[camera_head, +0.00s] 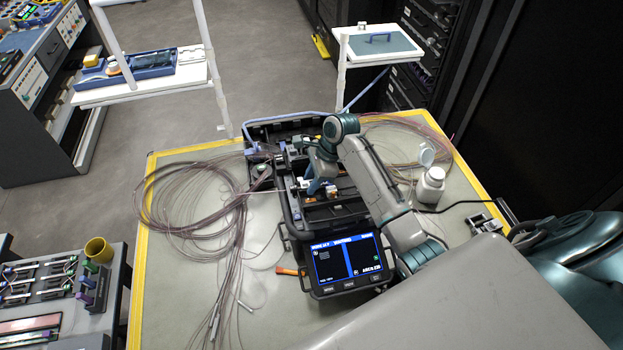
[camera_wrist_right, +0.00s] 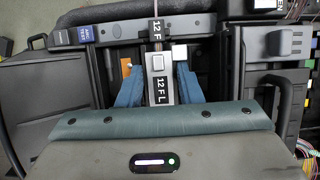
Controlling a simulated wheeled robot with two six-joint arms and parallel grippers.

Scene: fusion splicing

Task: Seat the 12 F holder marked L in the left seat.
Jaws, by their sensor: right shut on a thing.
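The 12 F holder marked L (camera_wrist_right: 161,88) is a grey block with a dark label, seen in the right wrist view between the blue fingers of my right gripper (camera_wrist_right: 159,88). My right gripper is shut on it, over the inside of the splicer. In the head view, my right gripper (camera_head: 316,187) reaches down into the open splicer, whose lit screen (camera_head: 346,262) faces the front. A thin fibre runs up from the holder past a second "12 F" label (camera_wrist_right: 156,30). I cannot make out the left seat or whether the holder touches it. My left gripper is not in view.
Coiled fibre cable (camera_head: 185,205) lies left of the splicer, with more coils behind right. A white bottle (camera_head: 431,186) stands to the right, near a small device (camera_head: 484,222). An orange-handled tool (camera_head: 290,271) lies beside the screen.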

